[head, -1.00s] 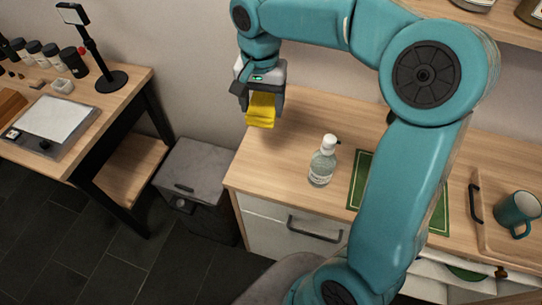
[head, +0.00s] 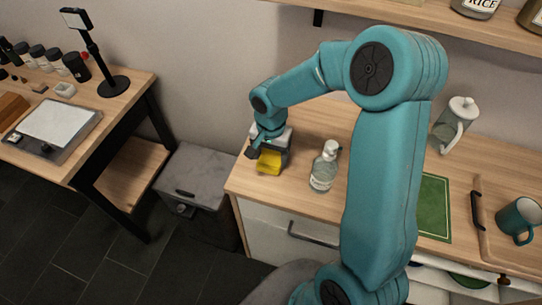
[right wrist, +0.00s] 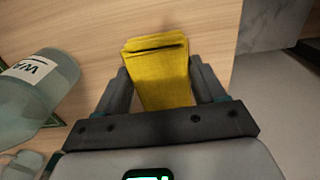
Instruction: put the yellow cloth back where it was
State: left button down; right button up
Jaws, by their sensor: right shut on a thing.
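The yellow cloth (head: 269,163) is folded and held in my right gripper (head: 268,158), low over the left end of the wooden counter (head: 262,190). In the right wrist view the cloth (right wrist: 160,70) sits between the two dark fingers of the gripper (right wrist: 160,85), which are shut on it. I cannot tell whether the cloth touches the counter. My left gripper is not in view.
A clear bottle with a white cap (head: 324,168) stands just right of the gripper; its label shows in the right wrist view (right wrist: 35,69). A green mat (head: 434,205), glass jug (head: 455,125) and teal mug (head: 519,220) are further right. A grey bin (head: 195,178) stands left of the counter.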

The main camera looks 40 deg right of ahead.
aim_at(271, 157)
jog(key=shift+f, duration=0.8)
jog(key=shift+f+b, duration=0.15)
jog(key=shift+b, duration=0.15)
jog(key=o, duration=0.9)
jog(key=shift+o, duration=0.2)
jog(key=shift+r, duration=0.2)
notch_tip(271, 157, up, 12)
jog(key=shift+p, duration=0.35)
